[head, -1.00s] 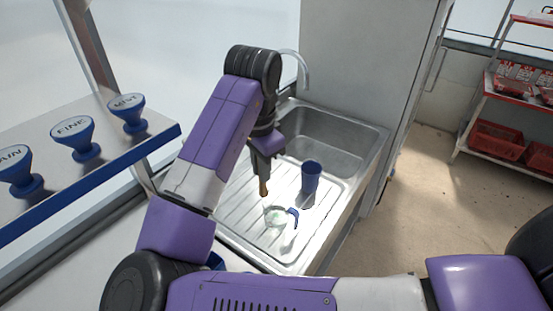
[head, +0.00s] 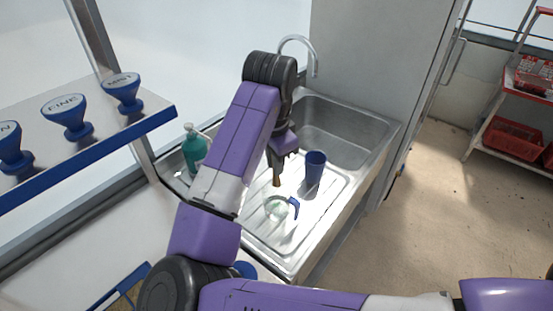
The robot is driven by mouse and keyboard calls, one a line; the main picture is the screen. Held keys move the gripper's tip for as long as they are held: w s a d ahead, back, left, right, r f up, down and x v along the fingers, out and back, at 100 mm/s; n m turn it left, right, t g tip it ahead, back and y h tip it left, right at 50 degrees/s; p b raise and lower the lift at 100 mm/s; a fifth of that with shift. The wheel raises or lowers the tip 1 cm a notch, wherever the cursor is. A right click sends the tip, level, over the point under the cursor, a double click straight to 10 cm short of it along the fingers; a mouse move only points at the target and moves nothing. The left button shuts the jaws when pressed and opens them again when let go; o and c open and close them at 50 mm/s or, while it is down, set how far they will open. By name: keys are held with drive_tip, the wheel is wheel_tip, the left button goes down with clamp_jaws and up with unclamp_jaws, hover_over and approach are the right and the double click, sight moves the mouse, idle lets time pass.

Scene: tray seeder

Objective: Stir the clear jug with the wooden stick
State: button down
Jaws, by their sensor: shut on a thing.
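The clear jug (head: 275,209) with a blue handle stands on the ribbed drainboard of the sink, in the middle of the head view. My gripper (head: 278,171) is above it and slightly behind, pointing down. It is shut on the wooden stick (head: 277,182), of which only a short brown end shows below the fingers. The stick's lower end appears just above or behind the jug's rim; I cannot tell whether it is inside.
A blue cup (head: 315,172) stands close to the right of my gripper. A green pump bottle (head: 194,149) stands left of my arm. The sink basin (head: 345,130) with its tap (head: 314,58) is behind. Labelled blue funnels (head: 67,116) sit on a shelf at left.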

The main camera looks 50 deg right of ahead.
wheel_tip(320, 180, down, 13)
drive_tip(key=d+b, duration=0.1)
drive_tip(key=b, duration=0.7)
drive_tip(key=shift+w, duration=0.35)
drive_tip(key=shift+w, duration=0.15)
idle(0.5)
